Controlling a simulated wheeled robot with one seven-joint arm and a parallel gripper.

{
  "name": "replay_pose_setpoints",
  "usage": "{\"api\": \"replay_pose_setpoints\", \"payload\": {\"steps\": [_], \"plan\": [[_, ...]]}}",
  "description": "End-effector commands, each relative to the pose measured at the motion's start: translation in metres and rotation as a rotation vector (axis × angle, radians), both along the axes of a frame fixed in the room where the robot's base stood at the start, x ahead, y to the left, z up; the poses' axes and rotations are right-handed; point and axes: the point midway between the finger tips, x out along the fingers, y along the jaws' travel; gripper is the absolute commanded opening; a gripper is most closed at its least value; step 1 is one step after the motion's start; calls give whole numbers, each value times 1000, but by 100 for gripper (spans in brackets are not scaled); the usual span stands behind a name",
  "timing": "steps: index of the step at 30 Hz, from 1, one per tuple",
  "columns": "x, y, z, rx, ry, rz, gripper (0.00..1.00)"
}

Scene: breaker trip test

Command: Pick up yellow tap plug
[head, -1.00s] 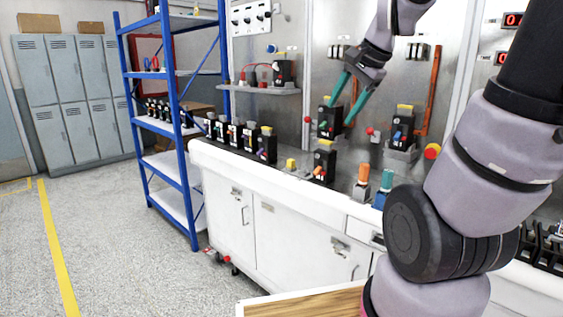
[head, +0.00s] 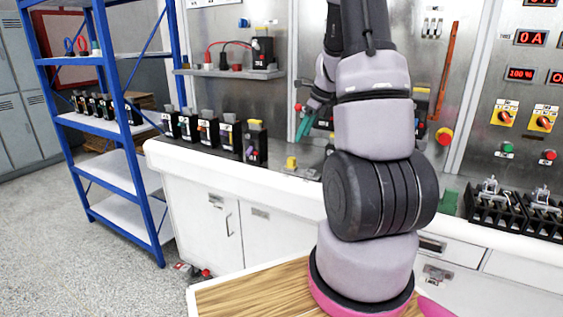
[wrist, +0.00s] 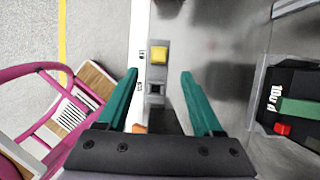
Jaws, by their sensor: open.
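The yellow tap plug (wrist: 158,54) is a small yellow block standing by the bench's front edge in the wrist view. It also shows in the head view (head: 291,162), left of my arm. My gripper (wrist: 160,78) has its two teal fingers spread wide with nothing between them. In the wrist view the plug lies beyond the fingertips, roughly in line with the gap. In the head view my gripper (head: 309,119) hangs above and slightly right of the plug, its fingers partly hidden by my arm.
A row of black breakers (head: 229,133) stands on the bench left of the plug. A black breaker (wrist: 290,105) with a red button lies right of my fingers in the wrist view. An orange piece (wrist: 139,128) shows near my left finger. A blue shelf (head: 101,100) stands left.

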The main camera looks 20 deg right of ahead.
Motion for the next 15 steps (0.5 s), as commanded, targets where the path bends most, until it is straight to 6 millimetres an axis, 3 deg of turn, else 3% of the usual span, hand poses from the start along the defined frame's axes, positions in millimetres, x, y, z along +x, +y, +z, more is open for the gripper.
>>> {"api": "replay_pose_setpoints", "payload": {"steps": [7,15], "plan": [[10,8,-36,3,6,-3,68],[17,14,-57,1,3,-2,68]]}}
